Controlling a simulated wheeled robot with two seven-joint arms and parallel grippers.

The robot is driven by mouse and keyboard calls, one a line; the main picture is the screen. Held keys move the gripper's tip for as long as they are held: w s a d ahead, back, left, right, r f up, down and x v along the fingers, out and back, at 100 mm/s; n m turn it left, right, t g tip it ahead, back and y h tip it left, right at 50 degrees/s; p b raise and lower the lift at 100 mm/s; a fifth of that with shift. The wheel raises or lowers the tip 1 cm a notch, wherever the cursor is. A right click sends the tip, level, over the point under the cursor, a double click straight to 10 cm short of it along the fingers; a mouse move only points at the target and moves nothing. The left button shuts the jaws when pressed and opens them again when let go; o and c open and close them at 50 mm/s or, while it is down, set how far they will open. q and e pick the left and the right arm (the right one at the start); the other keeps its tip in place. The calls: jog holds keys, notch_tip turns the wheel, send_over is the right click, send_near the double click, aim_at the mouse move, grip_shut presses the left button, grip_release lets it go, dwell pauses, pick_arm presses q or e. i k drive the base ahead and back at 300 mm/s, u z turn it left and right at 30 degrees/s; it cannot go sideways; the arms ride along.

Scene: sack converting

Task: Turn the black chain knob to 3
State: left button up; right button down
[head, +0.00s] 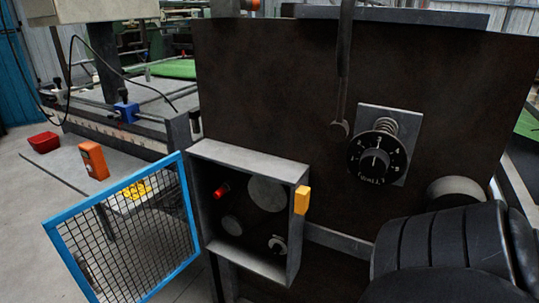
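The black chain knob (375,159) sits on a grey plate (398,122) on the dark machine panel, right of centre. It is a round black dial with white numerals around its rim and a centre grip with a short, light, nearly upright mark. The numerals are too small to read surely, so I cannot tell its setting. A coil spring (384,124) shows just above the dial. Nothing touches the knob. A black ribbed arm part of mine fills the lower right, below the knob. Neither gripper shows in the head view.
Left of the knob, an open grey box (246,158) holds a red part (222,190) and round fittings. A yellow block (302,200) is on its right edge. Its blue-framed mesh door (130,235) swings out left. A dark rod (343,75) hangs above the knob's left.

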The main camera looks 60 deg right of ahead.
aim_at(276, 248)
jog(key=z, duration=1.5)
